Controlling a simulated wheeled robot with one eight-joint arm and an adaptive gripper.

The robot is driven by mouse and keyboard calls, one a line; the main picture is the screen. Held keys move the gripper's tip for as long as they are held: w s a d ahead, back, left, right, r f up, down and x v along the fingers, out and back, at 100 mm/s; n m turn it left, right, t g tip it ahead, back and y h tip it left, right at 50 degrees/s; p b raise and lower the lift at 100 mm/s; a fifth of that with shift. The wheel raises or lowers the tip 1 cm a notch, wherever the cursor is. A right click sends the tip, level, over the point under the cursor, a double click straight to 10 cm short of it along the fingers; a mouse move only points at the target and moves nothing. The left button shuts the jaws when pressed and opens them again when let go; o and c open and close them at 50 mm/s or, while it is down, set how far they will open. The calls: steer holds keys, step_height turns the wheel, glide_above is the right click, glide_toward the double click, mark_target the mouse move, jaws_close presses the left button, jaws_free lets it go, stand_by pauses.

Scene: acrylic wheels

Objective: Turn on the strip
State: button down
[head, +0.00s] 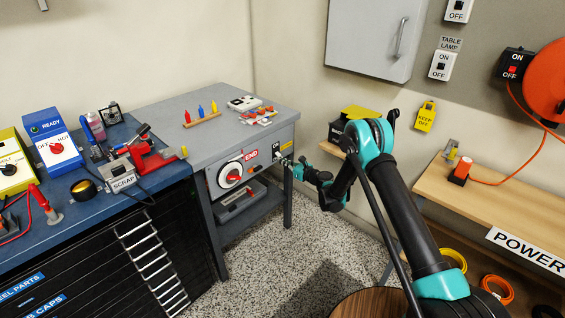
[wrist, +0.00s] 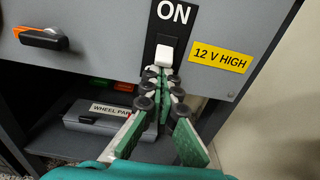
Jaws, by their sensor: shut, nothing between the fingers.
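A grey bench unit (head: 194,151) stands against the wall in the head view. Its front carries a black switch plate marked ON with a white rocker (wrist: 164,55), beside a yellow "12 V HIGH" label (wrist: 220,57). My gripper (wrist: 163,76) is shut and empty, its fingertips just below the white rocker in the wrist view. Whether they touch it I cannot tell. In the head view my gripper (head: 287,161) is at the right end of the unit's front, and the switch there is too small to read.
A white dial with a red knob (head: 232,175) is on the unit's front. A grey "WHEEL PAN" case (wrist: 105,117) lies on the shelf below. The blue bench (head: 95,165) is at left, a wooden bench (head: 490,203) at right. Speckled floor (head: 275,240) lies between.

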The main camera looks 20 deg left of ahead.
mark_target(279, 154)
steer(key=shift+s+d+r+g+h, duration=0.1)
steer(key=shift+r+g+h, duration=0.1)
steer(key=shift+h, duration=0.35)
steer(key=shift+r+g+h, duration=0.1)
steer(key=shift+g+h, duration=0.1)
steer(key=shift+h, duration=0.35)
steer(key=shift+d+r, duration=0.1)
steer(key=shift+r, duration=0.2)
stand_by(0.3)
steer(key=shift+r, duration=0.2)
steer(key=h, duration=0.1)
steer(key=r+g+h, duration=0.1)
steer(key=h, duration=0.1)
steer(key=shift+d+r, duration=0.1)
steer(key=shift+d, duration=0.05)
steer(key=shift+r, duration=0.1)
steer(key=shift+r, duration=0.65)
